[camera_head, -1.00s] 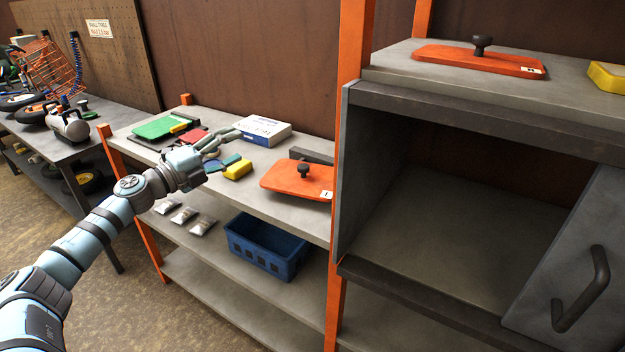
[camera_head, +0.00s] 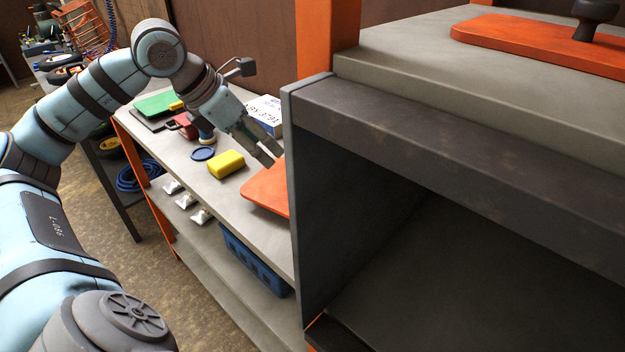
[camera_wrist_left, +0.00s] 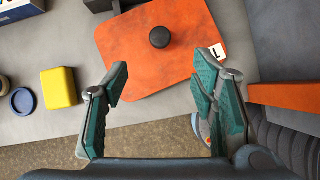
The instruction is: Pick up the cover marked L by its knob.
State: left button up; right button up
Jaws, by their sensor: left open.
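The cover marked L is a flat orange plate. In the left wrist view the cover (camera_wrist_left: 130,50) lies on the grey shelf with a round black knob (camera_wrist_left: 160,37) on top and a white L label (camera_wrist_left: 217,52) at its right. In the head view only the cover's left part (camera_head: 266,190) shows; the cabinet wall hides the rest, with the knob. My left gripper (camera_head: 272,158) is open and empty, above the cover's near edge. In the wrist view its fingers (camera_wrist_left: 162,85) stand apart, with the knob beyond the fingertips and between their lines. My right gripper is not in view.
A yellow block (camera_head: 227,164) and a blue round lid (camera_head: 203,154) lie left of the cover. A white box (camera_head: 266,112) stands behind. The grey cabinet (camera_head: 300,200) rises close on the right. Another orange cover (camera_head: 535,40) with a black knob lies on its top.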

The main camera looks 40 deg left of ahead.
aim_at(268, 188)
pick_arm(q)
jog(key=p+x, duration=0.5)
jog(key=x, duration=0.8)
grip_shut()
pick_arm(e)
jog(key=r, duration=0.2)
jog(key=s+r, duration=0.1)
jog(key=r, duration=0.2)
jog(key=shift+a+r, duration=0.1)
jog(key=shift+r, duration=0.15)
